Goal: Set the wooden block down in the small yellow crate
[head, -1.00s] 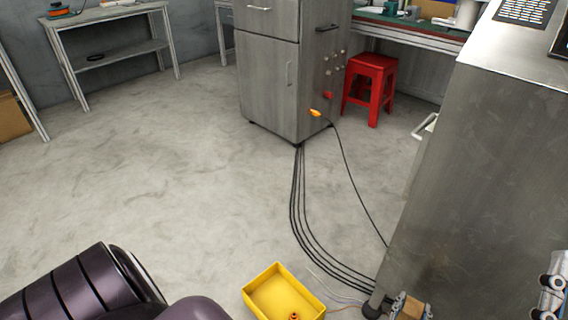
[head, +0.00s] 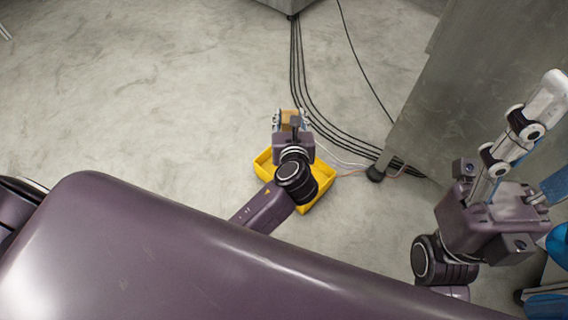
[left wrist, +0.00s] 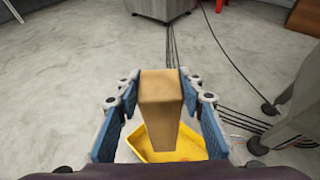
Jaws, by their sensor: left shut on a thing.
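My left gripper (head: 291,122) is shut on the wooden block (head: 290,117), a plain tan piece. In the left wrist view the block (left wrist: 160,95) sits between the blue finger pads, its lower end pointing down toward the small yellow crate (left wrist: 190,148). In the head view the crate (head: 264,165) is on the floor, largely covered by my left wrist and gripper; its inside is mostly hidden. The block appears above the crate, toward its far side; the height gap is unclear. My right gripper (head: 545,140) is at the right edge, partly cut off.
Black cables (head: 312,110) run along the floor just beyond the crate to a metal cabinet (head: 430,110) at right, with a dark foot (head: 375,173). Thin wires lie beside the crate. The floor (head: 150,90) to the left is clear.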

